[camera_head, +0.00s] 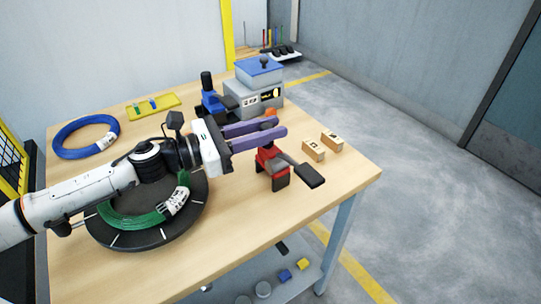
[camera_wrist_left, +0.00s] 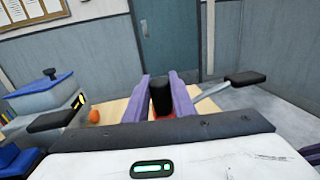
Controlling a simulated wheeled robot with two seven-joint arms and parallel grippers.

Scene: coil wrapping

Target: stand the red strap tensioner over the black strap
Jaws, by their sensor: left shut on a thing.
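My left gripper (camera_head: 281,127), with purple fingers, reaches across the table from the left and is shut on the red strap tensioner (camera_head: 265,163). The tensioner looks upright, with its black-tipped lever (camera_head: 310,175) pointing to the lower right. In the left wrist view, its black knob (camera_wrist_left: 162,95) stands between the fingers, with red just below. I cannot tell whether its feet touch the table. I cannot make out the black strap. A green coil (camera_head: 135,212) with a white label lies on a black round turntable (camera_head: 118,239), partly hidden by my left arm.
A blue strap tensioner (camera_head: 211,102) and a grey machine with a blue top (camera_head: 257,88) stand behind the gripper. Two small wooden blocks (camera_head: 314,151) lie right of the red tensioner. A blue coil (camera_head: 86,137) and yellow tray (camera_head: 153,106) lie back left. The front right tabletop is clear.

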